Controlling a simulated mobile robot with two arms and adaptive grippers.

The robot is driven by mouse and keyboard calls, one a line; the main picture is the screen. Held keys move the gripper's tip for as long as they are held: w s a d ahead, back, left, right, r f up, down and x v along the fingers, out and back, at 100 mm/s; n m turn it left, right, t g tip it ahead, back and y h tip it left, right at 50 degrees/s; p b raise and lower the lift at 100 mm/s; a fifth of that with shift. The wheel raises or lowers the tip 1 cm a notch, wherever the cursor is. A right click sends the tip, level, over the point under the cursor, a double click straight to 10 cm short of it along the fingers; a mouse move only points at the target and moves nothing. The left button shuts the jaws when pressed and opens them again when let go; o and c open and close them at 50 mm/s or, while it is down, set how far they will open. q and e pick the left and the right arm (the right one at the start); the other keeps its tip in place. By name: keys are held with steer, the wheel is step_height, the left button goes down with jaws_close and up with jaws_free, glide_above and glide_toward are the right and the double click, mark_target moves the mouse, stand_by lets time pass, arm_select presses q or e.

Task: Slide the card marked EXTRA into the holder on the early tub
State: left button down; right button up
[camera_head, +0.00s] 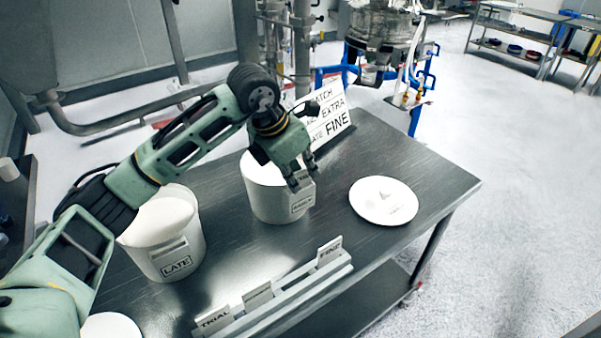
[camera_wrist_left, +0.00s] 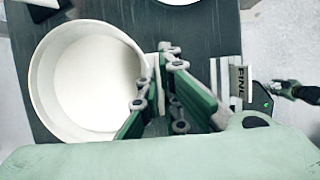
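The early tub (camera_head: 265,200) is a white tub with an EARLY label, standing mid-table; its open top and pale powder fill the left of the wrist view (camera_wrist_left: 42,85). My left gripper (camera_head: 301,176) is at its front rim, above the label. In the wrist view its fingers (camera_wrist_left: 158,85) stand apart, with a light strip between them. A small grey card (camera_head: 304,181) shows by the fingertips at the tub's front; its lettering is mostly hidden, so I cannot confirm it reads EXTRA. What seems to be my right gripper (camera_wrist_left: 284,88) shows small at the right edge.
A card rack (camera_head: 300,292) at the front edge holds the TRIAL card (camera_head: 215,319), an unreadable card (camera_head: 258,295) and the FINE card (camera_head: 329,251). The LATE tub (camera_head: 172,262) stands left, a white lid (camera_head: 383,203) lies right. A sign (camera_head: 330,112) stands behind.

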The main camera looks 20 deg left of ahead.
arm_select(q)
steer(key=shift+f, duration=0.1)
steer(key=c, duration=1.9)
jaws_free()
steer(key=shift+o, duration=0.2)
steer(key=v, duration=1.2)
